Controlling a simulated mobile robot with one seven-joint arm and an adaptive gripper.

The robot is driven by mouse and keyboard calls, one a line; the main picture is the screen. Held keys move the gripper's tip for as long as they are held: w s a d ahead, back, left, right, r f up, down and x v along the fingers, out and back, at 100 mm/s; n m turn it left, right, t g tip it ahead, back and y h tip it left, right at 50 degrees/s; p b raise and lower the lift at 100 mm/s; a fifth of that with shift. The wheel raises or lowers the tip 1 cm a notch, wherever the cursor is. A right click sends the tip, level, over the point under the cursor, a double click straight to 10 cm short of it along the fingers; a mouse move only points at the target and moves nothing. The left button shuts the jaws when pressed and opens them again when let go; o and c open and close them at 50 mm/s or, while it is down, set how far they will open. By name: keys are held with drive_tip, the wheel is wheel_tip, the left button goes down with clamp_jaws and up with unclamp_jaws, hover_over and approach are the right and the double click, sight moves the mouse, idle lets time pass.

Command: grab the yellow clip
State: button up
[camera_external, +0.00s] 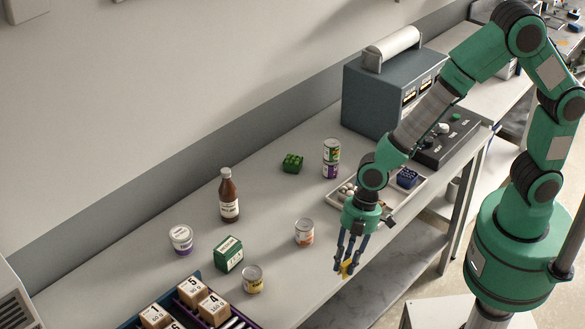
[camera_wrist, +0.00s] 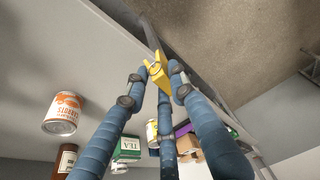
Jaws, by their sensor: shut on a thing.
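The yellow clip (camera_external: 346,269) is small and sits between the fingertips of my gripper (camera_external: 344,262) near the table's front edge. In the wrist view the clip (camera_wrist: 157,71) shows larger, with two prongs pointing away from my gripper (camera_wrist: 160,78). The blue fingers are shut on it. The contact points are partly hidden by the fingers. I cannot tell whether the clip is clear of the tabletop.
An orange-labelled can (camera_external: 304,232) stands left of my gripper. A yellow-labelled can (camera_external: 252,279), a green tea box (camera_external: 228,254) and a brown bottle (camera_external: 229,196) stand further left. A tray (camera_external: 425,187) lies behind my gripper. The table's front edge is close.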

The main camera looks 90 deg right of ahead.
drive_tip(key=shift+s+d, duration=0.15)
drive_tip(key=shift+s, duration=0.5)
